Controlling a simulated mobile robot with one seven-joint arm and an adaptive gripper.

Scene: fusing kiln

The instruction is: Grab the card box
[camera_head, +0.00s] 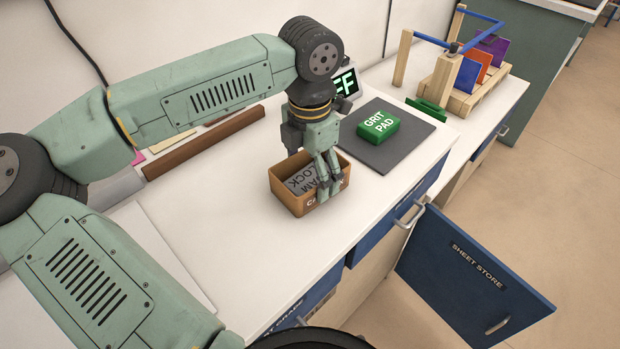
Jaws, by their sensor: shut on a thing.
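The card box (284,198) is a small open-topped brown box on the white worktop, near its front edge. A grey block with dark lettering (302,182) lies inside it; its label is partly covered by my fingers. My gripper (328,186) points down at the box's right part, with its fingers shut on the front right wall. The fingers hide part of the lettering on the box's front. The box looks level, and I cannot tell whether its base touches the worktop.
A green grit pad (378,127) sits on a dark grey mat (411,138) right of the box. A wooden rack (462,98) with coloured sheets stands at the far right. A brown bar (205,142) lies behind. The blue sheet store door (470,275) hangs open in front.

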